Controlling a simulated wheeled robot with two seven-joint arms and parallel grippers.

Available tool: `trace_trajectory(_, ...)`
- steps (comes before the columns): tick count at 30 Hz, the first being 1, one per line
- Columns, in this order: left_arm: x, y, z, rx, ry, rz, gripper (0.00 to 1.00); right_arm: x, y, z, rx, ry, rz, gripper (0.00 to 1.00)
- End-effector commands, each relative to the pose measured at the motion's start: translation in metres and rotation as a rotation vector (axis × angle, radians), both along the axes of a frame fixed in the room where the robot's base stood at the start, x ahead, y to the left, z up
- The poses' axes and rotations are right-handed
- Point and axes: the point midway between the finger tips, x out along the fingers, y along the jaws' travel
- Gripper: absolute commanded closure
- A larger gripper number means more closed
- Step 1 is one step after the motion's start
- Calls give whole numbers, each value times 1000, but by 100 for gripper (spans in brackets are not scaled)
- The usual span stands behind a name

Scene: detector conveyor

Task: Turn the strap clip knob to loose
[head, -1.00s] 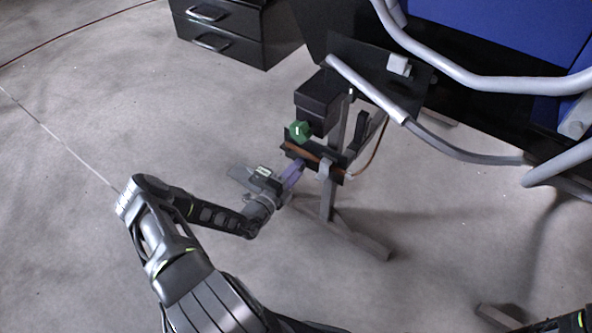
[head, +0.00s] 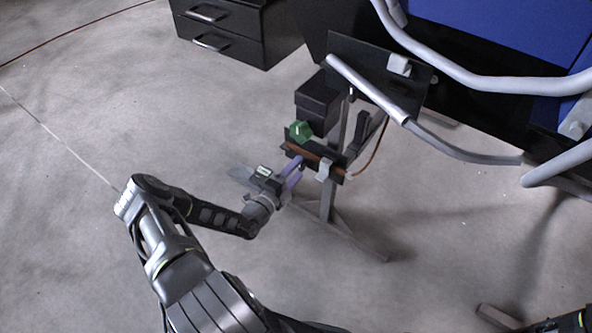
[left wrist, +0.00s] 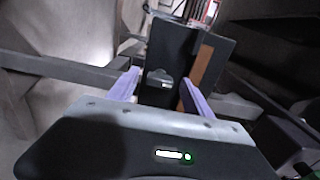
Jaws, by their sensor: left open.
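A dark panel (head: 333,170) with a brown strap (head: 316,156) is mounted on a metal stand. A light grey clip (head: 325,170) sits at the strap's lower edge. A green knob-like piece (head: 301,131) is just above the strap. My left gripper (head: 294,172) is open, its purple fingers pointing at the panel. In the left wrist view, the fingers (left wrist: 157,88) stand either side of a small grey knob-like part (left wrist: 160,79) on the dark panel face, with the brown strap (left wrist: 202,67) to the right. I cannot tell whether they touch it.
A black box (head: 318,103) is above the panel. Grey tubular rails (head: 450,150) and a dark machine with a blue surface (head: 500,35) stand to the right. A black drawer cabinet (head: 235,30) is at the back. The floor at left is clear.

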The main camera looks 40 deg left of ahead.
Motion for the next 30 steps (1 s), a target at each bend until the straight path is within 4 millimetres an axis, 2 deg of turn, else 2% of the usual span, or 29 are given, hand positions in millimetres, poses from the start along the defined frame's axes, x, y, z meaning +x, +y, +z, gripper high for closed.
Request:
trace_trajectory(15,-70,-1,1,-1,1,2,41,0,0,15,0,0,2,64)
trace_trajectory(19,-76,-2,0,0,0,0,41,0,0,15,0,0,2,64)
trace_trajectory(30,-76,-1,0,0,0,0,41,0,0,15,0,-1,2,64)
